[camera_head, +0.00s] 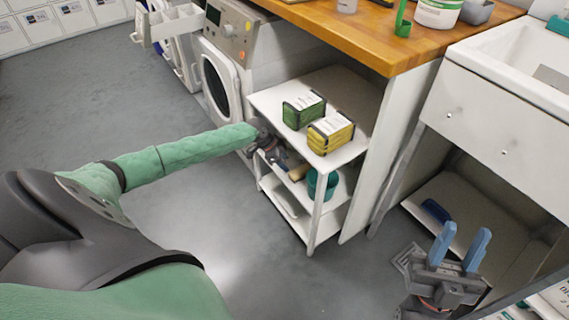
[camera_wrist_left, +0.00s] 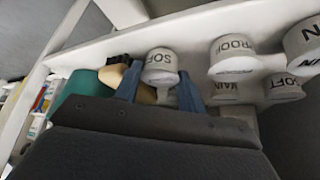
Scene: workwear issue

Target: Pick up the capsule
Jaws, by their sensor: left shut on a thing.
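In the left wrist view a white capsule marked "SOF" (camera_wrist_left: 160,62) sits between the blue fingers of my left gripper (camera_wrist_left: 160,88), which is shut on it. Its lower part is partly hidden by the gripper. Other white capsules stand to its right, including one marked "PROOF" (camera_wrist_left: 233,58) and one marked "SOFT" (camera_wrist_left: 286,86). In the head view my left gripper (camera_head: 272,150) reaches into the shelf unit below its top board, and the capsule cannot be made out there. My right gripper (camera_head: 461,248) is open and empty at the lower right.
The white shelf unit (camera_head: 275,98) carries a green box (camera_head: 303,110) and a yellow box (camera_head: 330,133) on top. A teal pot (camera_head: 322,186) stands on a lower shelf. A washing machine (camera_head: 219,80) is left of it, a wooden counter (camera_head: 385,48) behind. Floor in front is clear.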

